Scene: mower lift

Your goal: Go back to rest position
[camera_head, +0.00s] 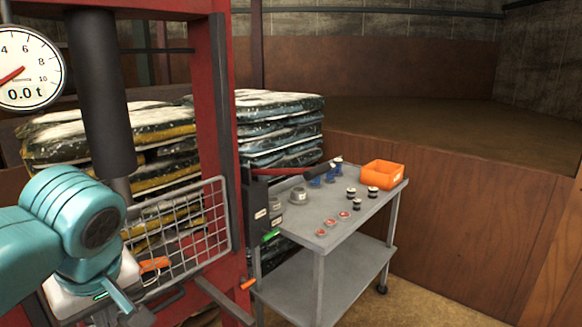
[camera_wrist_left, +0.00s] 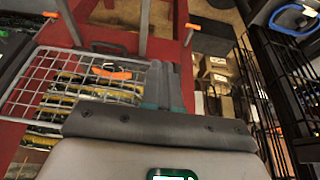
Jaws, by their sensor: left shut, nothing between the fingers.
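My left gripper (camera_head: 122,302) is at the lower left of the head view, in front of the red press frame (camera_head: 222,150) and beside the wire mesh guard (camera_head: 185,232). In the left wrist view its two fingers (camera_wrist_left: 165,68) lie together, shut and empty. The mesh guard (camera_wrist_left: 75,78) shows to the left of the fingers there, with an orange piece (camera_wrist_left: 110,74) on or behind it. Contact between the gripper and the guard cannot be told. My right gripper is in neither view.
A grey cart (camera_head: 330,225) with an orange bin (camera_head: 382,174) and small parts stands right of the press. Stacked bags (camera_head: 280,125) are behind. A black wire rack (camera_wrist_left: 262,100) stands right in the wrist view. Floor at lower right (camera_head: 440,297) is clear.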

